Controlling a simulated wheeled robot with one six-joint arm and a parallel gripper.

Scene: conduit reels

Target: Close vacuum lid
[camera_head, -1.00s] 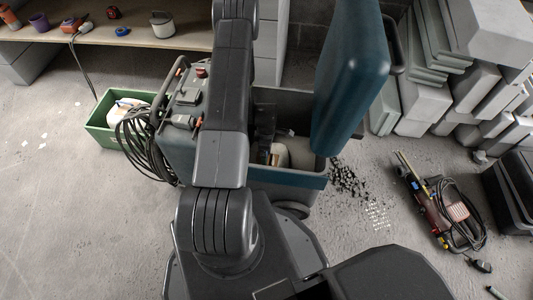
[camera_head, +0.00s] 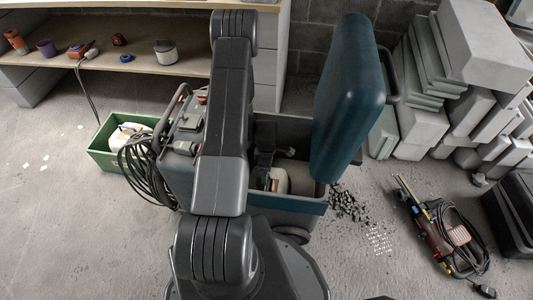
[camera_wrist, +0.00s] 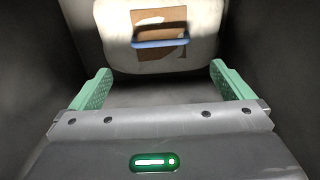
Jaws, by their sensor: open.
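The vacuum is a teal and grey box-shaped machine (camera_head: 285,200). Its big teal lid (camera_head: 345,95) stands raised, nearly upright, at the right side of the open bin, with a dark handle (camera_head: 388,88) on its far side. A whitish container with a brown label and a blue bar (camera_wrist: 175,50) lies in the bin; part of it shows in the head view (camera_head: 280,180). My gripper (camera_wrist: 160,75) is open, with green fingers apart and nothing between them. It points down into the bin, close to the container, apart from the lid. My arm hides part of the machine.
A coiled black hose (camera_head: 140,170) hangs at the machine's left, beside a green crate (camera_head: 103,158). Dark debris (camera_head: 348,203) and a corded power tool (camera_head: 438,230) lie on the right floor. Grey blocks (camera_head: 430,120) stand behind. A shelf (camera_head: 110,70) is at back left.

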